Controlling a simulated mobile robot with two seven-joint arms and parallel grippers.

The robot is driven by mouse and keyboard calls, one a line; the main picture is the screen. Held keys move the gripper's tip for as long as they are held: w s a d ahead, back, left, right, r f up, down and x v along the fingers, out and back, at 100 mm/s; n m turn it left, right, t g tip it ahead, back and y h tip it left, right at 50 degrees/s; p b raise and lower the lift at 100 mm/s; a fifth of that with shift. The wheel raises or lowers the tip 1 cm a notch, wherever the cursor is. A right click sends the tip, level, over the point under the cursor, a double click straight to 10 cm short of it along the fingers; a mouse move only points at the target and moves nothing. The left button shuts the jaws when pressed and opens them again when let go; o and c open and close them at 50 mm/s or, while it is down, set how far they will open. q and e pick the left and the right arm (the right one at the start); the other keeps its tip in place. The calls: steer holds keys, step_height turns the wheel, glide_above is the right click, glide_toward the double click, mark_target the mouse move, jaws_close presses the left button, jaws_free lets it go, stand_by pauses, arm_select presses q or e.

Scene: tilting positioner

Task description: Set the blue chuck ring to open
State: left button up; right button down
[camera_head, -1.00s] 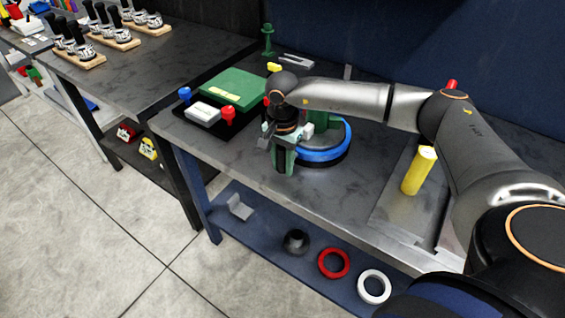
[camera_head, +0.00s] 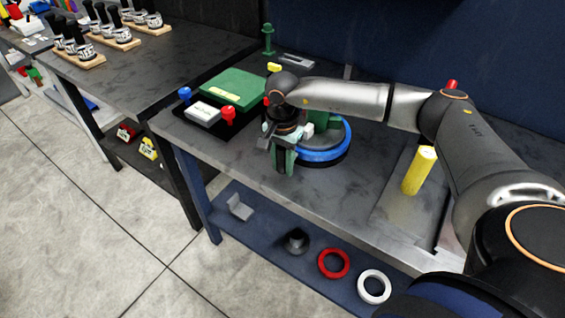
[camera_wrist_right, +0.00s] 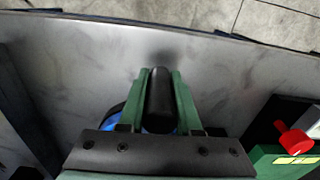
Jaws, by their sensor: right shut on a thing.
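The blue chuck ring (camera_head: 336,152) lies around a round dark base on the workbench, with a green part standing above it. My right gripper (camera_head: 284,166) is at the ring's left front side, pointing down. In the right wrist view its green fingers (camera_wrist_right: 160,88) are shut on a dark rounded handle (camera_wrist_right: 160,97). A blue bit of the ring (camera_wrist_right: 113,122) shows behind the fingers. Where the handle joins the ring is hidden. My left gripper is not in view.
A green box (camera_head: 232,90), a white block (camera_head: 203,113), and blue (camera_head: 185,94) and red (camera_head: 229,115) knobs are left of the ring. A yellow cylinder (camera_head: 419,170) stands to the right. The bench front is clear. Red (camera_head: 333,263) and white (camera_head: 374,287) rings lie on the lower shelf.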

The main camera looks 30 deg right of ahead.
steer(key=shift+s, duration=0.1)
steer(key=shift+s+d+n, duration=0.4)
steer(key=shift+s+n, duration=0.3)
steer(key=shift+s, duration=0.05)
steer(key=s+d+n+b, duration=0.2)
steer(key=s+n, duration=0.1)
steer(key=shift+s+d+f, duration=0.1)
steer(key=shift+s+d, duration=0.85)
steer(key=shift+d, duration=0.1)
steer(key=c, duration=0.6)
jaws_free()
steer(key=shift+r, duration=0.2)
